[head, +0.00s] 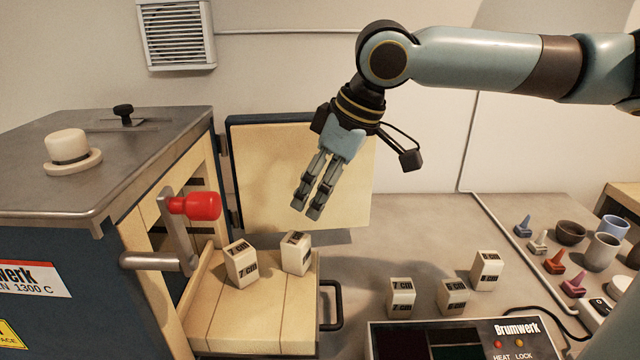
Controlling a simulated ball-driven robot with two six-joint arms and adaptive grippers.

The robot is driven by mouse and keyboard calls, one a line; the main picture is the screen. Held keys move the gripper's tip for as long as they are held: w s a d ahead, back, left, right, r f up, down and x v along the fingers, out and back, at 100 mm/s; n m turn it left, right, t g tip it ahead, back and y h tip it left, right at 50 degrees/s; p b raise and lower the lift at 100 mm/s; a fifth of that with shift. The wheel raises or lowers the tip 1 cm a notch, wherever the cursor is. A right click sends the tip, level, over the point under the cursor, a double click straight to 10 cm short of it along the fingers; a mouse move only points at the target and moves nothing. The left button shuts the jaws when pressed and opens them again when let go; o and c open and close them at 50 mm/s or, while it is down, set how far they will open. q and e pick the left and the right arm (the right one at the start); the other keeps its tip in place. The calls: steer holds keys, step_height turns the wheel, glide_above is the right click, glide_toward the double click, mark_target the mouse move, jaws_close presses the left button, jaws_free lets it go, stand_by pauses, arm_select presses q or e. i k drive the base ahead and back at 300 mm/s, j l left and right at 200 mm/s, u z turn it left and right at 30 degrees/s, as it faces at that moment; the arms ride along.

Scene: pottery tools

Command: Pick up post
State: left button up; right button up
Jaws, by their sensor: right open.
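Cream kiln posts stand in two groups. One post marked 7 cm (241,266) and a second post (296,254) stand on the pale slatted shelf (240,325) at the kiln's open front. My left gripper is out of view.
The blue kiln (60,240) with a red-knobbed lever (196,206) stands left. Its open door (255,180) is behind the gripper. A control box (515,345) is at the front. Cups (602,252) and small coloured pieces (555,262) stand right. Bare worktop lies behind the three posts.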

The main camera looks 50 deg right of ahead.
mark_target(401, 293)
steer(key=k+j, duration=0.25)
steer(key=j, duration=0.15)
steer(key=k+j, duration=0.55)
steer(key=j, duration=0.25)
steer(key=k+j, duration=0.25)
steer(key=j, duration=0.15)
